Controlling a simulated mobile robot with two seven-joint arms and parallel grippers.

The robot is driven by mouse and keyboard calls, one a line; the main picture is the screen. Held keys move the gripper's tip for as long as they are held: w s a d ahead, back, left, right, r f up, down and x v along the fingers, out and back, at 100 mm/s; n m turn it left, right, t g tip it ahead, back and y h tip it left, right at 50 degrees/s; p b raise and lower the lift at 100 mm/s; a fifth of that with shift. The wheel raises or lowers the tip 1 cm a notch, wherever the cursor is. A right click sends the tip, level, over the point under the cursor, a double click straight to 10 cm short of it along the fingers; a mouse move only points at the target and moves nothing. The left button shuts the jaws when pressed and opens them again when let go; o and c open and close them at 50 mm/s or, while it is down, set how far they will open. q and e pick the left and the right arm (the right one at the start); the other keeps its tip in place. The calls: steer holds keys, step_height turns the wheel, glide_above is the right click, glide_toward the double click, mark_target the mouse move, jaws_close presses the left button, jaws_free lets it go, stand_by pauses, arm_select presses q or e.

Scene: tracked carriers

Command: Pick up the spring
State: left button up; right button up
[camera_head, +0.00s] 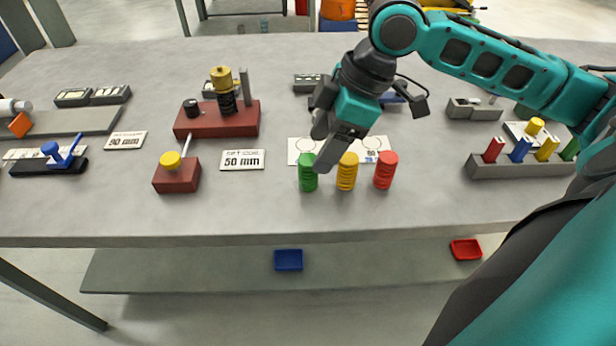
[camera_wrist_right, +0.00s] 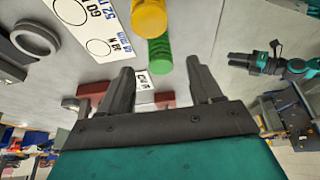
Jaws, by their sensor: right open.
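Three ribbed cylinders that look like coil springs stand upright in a row near the table's front edge: a green spring (camera_head: 308,173), a yellow spring (camera_head: 347,171) and a red spring (camera_head: 384,170). My right gripper (camera_head: 326,143) is open and empty, above and beside the green spring. In the right wrist view, the green spring (camera_wrist_right: 160,55) shows beyond the gap between the open fingers (camera_wrist_right: 160,88), and the yellow spring (camera_wrist_right: 149,16) lies past it. My left gripper (camera_wrist_right: 238,60) shows small at the right of that view; its jaws are unclear.
A white card with circles (camera_head: 304,146) lies behind the springs. A red block with a yellow knob (camera_head: 176,180) and a 50 mm label (camera_head: 242,160) are to the left. A grey rack (camera_head: 487,166) with coloured pegs stands right. Bare table lies in front.

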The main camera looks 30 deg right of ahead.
mark_target(308, 178)
steer(key=b+x, duration=0.1)
steer(key=x, duration=0.4)
steer(key=shift+f, duration=0.15)
steer(key=c, duration=1.1)
